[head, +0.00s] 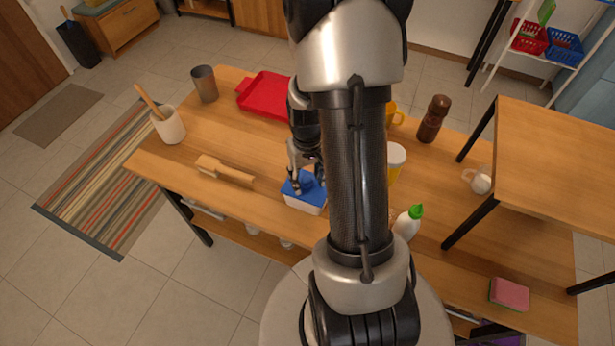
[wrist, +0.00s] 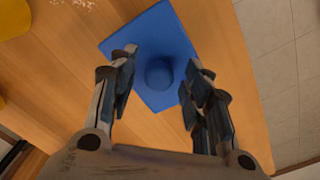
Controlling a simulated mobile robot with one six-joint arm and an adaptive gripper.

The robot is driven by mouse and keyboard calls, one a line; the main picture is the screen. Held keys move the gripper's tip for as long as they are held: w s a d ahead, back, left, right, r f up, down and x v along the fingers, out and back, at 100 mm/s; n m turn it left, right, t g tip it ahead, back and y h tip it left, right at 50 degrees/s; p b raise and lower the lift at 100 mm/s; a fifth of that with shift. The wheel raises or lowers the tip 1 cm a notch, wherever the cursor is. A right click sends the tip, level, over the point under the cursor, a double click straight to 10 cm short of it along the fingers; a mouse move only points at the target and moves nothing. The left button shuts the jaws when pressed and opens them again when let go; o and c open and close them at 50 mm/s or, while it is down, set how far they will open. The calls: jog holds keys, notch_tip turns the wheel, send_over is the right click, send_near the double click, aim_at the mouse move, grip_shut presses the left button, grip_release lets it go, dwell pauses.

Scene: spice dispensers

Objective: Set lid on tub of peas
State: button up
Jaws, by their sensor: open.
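A white tub (head: 306,203) stands on the wooden table near its front edge, with a blue lid (head: 297,186) on top of it. In the wrist view the blue lid (wrist: 152,38) shows from above with a round knob (wrist: 159,73) in its middle. My gripper (head: 302,182) is at the lid in the head view. In the wrist view my gripper (wrist: 160,75) has its fingers apart on either side of the knob, with gaps to it. What is inside the tub is hidden by the lid. I cannot tell whether the lid sits fully flat.
A wooden brush (head: 225,171) lies left of the tub.

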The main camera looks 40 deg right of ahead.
aim_at(307, 181)
notch_tip(307, 181, up, 13)
jog(key=p, duration=0.4)
jog(key=s+a+r+n+t, duration=0.1)
jog(key=a+r+n+t, duration=0.1)
jog(key=a+r, duration=0.95)
jog(key=s+a+r+n+t, duration=0.2)
jog(key=s+a+r, duration=0.4)
jog(key=s+a, duration=0.2)
jog(key=shift+s+a+n+t, duration=0.15)
jog(key=shift+a+n+t, duration=0.15)
jog(key=shift+a, duration=0.1)
jog(key=shift+s+r, duration=0.1)
